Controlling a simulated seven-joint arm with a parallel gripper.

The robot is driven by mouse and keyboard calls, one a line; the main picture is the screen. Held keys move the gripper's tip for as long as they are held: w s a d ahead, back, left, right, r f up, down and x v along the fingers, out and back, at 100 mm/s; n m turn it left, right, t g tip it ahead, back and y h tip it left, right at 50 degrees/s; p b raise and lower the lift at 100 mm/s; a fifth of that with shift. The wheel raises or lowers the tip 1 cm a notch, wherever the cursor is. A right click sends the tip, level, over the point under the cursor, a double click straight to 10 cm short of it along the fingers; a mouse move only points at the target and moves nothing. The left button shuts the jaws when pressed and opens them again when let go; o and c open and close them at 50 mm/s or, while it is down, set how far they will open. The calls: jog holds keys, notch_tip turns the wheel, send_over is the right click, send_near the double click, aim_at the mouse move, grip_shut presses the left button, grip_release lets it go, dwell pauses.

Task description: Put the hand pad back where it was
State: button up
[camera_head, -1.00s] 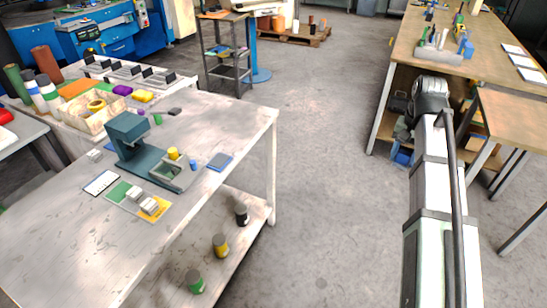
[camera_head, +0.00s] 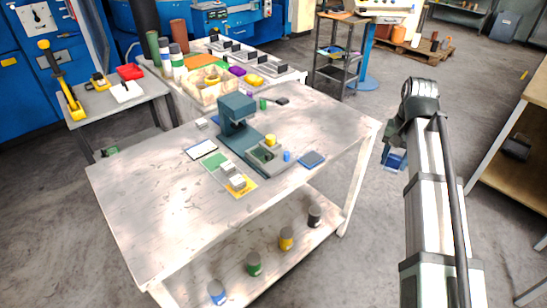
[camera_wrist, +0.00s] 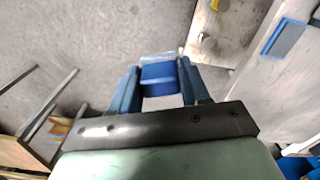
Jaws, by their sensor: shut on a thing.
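My gripper (camera_wrist: 160,85) is shut on a small blue block, the hand pad (camera_wrist: 158,76), seen between its two blue fingers in the wrist view. It hangs over the open floor, off the right end of the white worktable (camera_head: 135,205). In the head view my gripper (camera_head: 396,160) is small and partly hidden by my arm, and I cannot make out the held pad clearly there. A dark flat plate with a blue edge (camera_head: 312,159) lies near the table's right end. It also shows in the wrist view (camera_wrist: 285,38).
A dark green press (camera_head: 238,118) stands on the worktable, with a yellow knob and a small blue piece beside it. Green and yellow cards (camera_head: 240,187) with pale blocks lie in front. Several cans stand on the lower shelf (camera_head: 262,278). The table's front left is clear.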

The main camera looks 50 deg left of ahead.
jog(key=s+a+f+n, duration=0.1)
jog(key=s+a+n, duration=0.4)
jog(key=s+a, duration=0.8)
jog(key=s+a+n, duration=0.4)
jog(key=s+a, duration=0.3)
jog(key=a, duration=1.1)
jog(key=s+a+f+n, duration=0.1)
jog(key=s+a+n, duration=0.4)
jog(key=s+a, duration=0.8)
jog(key=shift+w+a+f, duration=0.4)
jog(key=shift+w+f, duration=0.15)
jog(key=shift+f, duration=0.95)
jog(key=shift+w+a+f, duration=0.45)
jog(key=shift+w+f, duration=0.15)
jog(key=shift+f, duration=0.9)
jog(key=shift+w+a+f, duration=0.4)
jog(key=shift+w+f, duration=0.15)
jog(key=shift+f, duration=0.95)
jog(key=shift+f, duration=0.15)
jog(key=o, duration=0.9)
jog(key=shift+o, duration=0.2)
notch_tip(320, 180, up, 12)
